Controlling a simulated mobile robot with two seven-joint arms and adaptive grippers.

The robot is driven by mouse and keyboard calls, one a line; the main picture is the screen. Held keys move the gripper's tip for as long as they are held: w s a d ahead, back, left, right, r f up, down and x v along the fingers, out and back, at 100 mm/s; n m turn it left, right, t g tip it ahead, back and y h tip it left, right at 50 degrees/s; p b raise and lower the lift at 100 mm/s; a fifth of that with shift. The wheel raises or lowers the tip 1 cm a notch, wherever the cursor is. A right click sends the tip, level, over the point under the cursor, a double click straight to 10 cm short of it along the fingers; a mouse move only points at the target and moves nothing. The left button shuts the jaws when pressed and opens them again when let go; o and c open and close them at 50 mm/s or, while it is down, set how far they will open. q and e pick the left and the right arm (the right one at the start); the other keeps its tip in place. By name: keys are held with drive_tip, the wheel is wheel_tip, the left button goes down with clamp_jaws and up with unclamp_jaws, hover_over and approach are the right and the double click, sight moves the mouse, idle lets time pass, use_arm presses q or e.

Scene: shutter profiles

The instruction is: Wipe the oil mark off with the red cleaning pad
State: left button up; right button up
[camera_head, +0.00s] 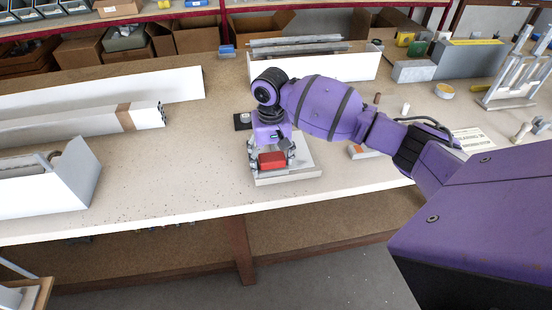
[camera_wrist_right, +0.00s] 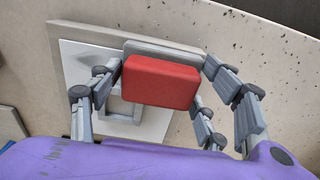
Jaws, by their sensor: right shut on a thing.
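The red cleaning pad (camera_head: 271,160) is held in my right gripper (camera_head: 271,156) over a pale square plate (camera_head: 290,178) on the bench. In the right wrist view the pad (camera_wrist_right: 160,80) is a red block with a grey backing, between the fingers of my right gripper (camera_wrist_right: 165,85). The plate (camera_wrist_right: 75,70) lies beneath it, with a grey frame-like shape on its surface. I cannot tell whether the pad touches the plate. No oil mark can be made out on the plate; the pad and gripper hide part of it. My left gripper is not in view.
A white tray with long profiles (camera_head: 130,118) and an angled white box (camera_head: 70,185) stand on the left. A profile box (camera_head: 330,68) is behind. A small red-and-grey block (camera_head: 360,151) lies right of the plate, under my arm. Dark specks dot the bench's front edge.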

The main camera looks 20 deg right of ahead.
drive_tip(key=shift+r, duration=4.05)
